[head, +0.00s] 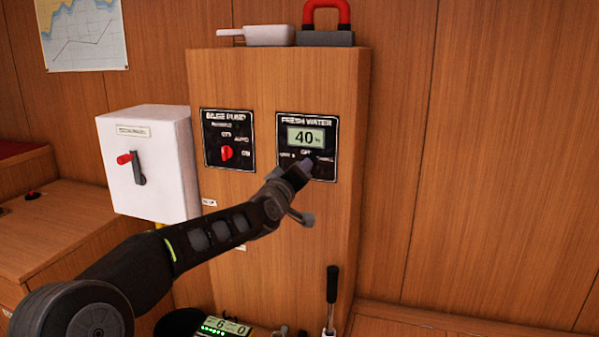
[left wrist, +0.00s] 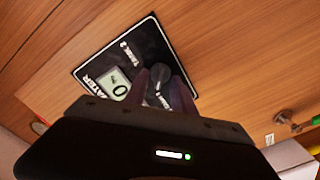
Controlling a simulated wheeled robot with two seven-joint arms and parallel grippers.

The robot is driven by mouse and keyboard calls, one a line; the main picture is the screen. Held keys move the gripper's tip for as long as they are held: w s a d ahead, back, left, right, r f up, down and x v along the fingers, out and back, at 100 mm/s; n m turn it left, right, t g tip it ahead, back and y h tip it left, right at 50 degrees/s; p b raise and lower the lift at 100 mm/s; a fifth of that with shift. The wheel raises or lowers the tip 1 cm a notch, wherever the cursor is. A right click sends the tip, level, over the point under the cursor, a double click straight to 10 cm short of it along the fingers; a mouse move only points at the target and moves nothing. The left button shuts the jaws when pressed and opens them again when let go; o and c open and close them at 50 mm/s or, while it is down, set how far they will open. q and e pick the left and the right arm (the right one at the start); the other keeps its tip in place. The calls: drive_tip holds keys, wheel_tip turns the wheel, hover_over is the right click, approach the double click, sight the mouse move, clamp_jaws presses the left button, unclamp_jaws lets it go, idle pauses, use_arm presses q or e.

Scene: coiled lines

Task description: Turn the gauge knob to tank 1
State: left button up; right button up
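In the head view my left gripper (head: 304,166) is at the lower part of this panel and covers most of the knob. In the left wrist view its two fingers (left wrist: 161,88) stand on either side of the knob. I cannot tell whether they press on it. The small labels beside the knob are hard to read, and its pointer is hidden. My right gripper is not in view.
A bilge pump panel (head: 227,140) with a red knob is just left of the fresh water panel. A white box (head: 150,160) with a red-tipped lever stands further left. A black-handled lever (head: 332,285) is below. The wooden wall to the right is bare.

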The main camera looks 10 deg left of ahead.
use_arm(q)
drive_tip(key=s+b, duration=0.1)
drive_tip(key=s, duration=0.6)
drive_tip(key=shift+s+a, duration=0.25)
drive_tip(key=shift+s, duration=0.15)
